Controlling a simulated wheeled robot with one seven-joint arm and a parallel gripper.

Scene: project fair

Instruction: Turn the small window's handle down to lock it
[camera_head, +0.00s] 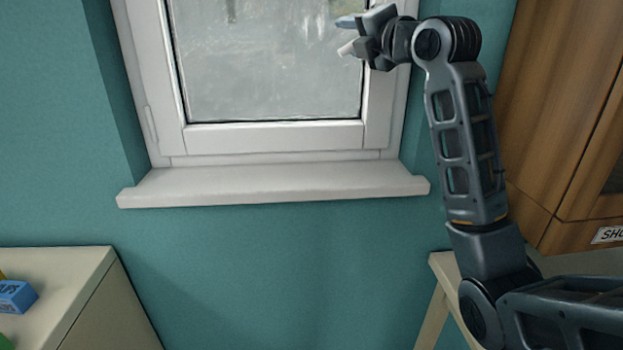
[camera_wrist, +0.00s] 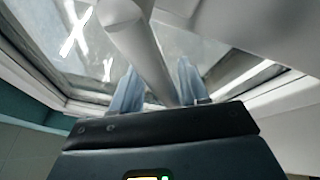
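The small window (camera_head: 270,134) has a white frame, and its sash looks shut in the head view. The white handle (camera_wrist: 150,55) shows in the wrist view as a rounded bar slanting down between my gripper's fingers. My gripper (camera_wrist: 158,92) is open, with one blue-grey finger on each side of the bar. A gap shows beside the left finger; I cannot tell whether the right one touches the bar. In the head view my gripper (camera_head: 347,34) is at the sash's right side and points left. It hides much of the handle there, so the handle's angle is unclear.
A white sill (camera_head: 270,185) juts out below the window. A wooden cabinet (camera_head: 560,110) stands close to my arm on the right. A cream cabinet (camera_head: 60,285) with a blue block (camera_head: 15,297) is at lower left. The teal wall (camera_head: 270,260) below the sill is clear.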

